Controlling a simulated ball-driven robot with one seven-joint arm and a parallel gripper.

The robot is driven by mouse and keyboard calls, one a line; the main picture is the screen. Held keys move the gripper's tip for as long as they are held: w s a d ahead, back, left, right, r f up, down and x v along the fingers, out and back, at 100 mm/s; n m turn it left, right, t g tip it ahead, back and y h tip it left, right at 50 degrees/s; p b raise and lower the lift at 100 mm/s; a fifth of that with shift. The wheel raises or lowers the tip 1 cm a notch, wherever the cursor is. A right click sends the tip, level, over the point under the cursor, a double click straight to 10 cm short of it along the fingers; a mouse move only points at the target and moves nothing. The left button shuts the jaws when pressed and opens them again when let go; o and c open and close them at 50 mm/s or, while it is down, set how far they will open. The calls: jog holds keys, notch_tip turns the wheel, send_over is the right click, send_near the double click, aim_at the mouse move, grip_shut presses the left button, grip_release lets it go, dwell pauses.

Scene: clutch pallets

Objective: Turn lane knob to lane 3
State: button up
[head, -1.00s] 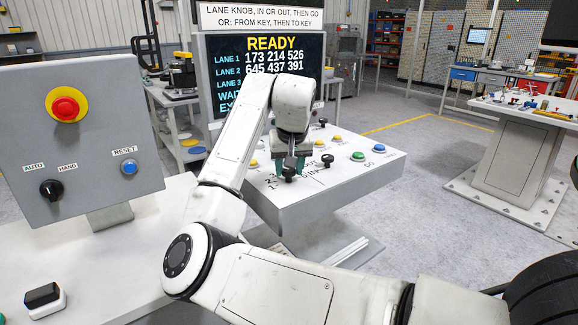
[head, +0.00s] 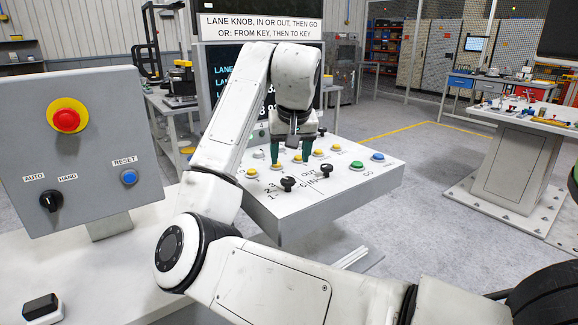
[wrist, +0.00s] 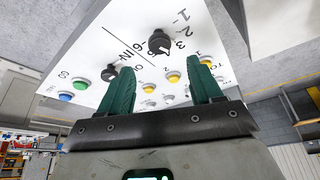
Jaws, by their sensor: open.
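The lane knob (head: 288,183) is black and stands on the sloping white panel (head: 340,195), with printed numbers around it. It also shows in the wrist view (wrist: 159,40), with 1, 2 and 3 on one side and a pale mark on its edge. I cannot tell surely which number it points to. A second black knob (head: 326,169) by the IN and OUT labels stands to its right. My gripper (head: 290,162) is open and empty, with its green fingers apart, above and behind the lane knob. It touches neither knob.
Yellow buttons (head: 318,153), a green button (head: 356,165) and a blue button (head: 377,157) sit on the panel. The screen (head: 222,95) behind is mostly hidden by my arm. A grey box (head: 85,165) with a red button stands at left.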

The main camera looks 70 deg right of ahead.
jog(key=v, duration=0.2)
jog(key=shift+r, duration=0.3)
dwell(0.4)
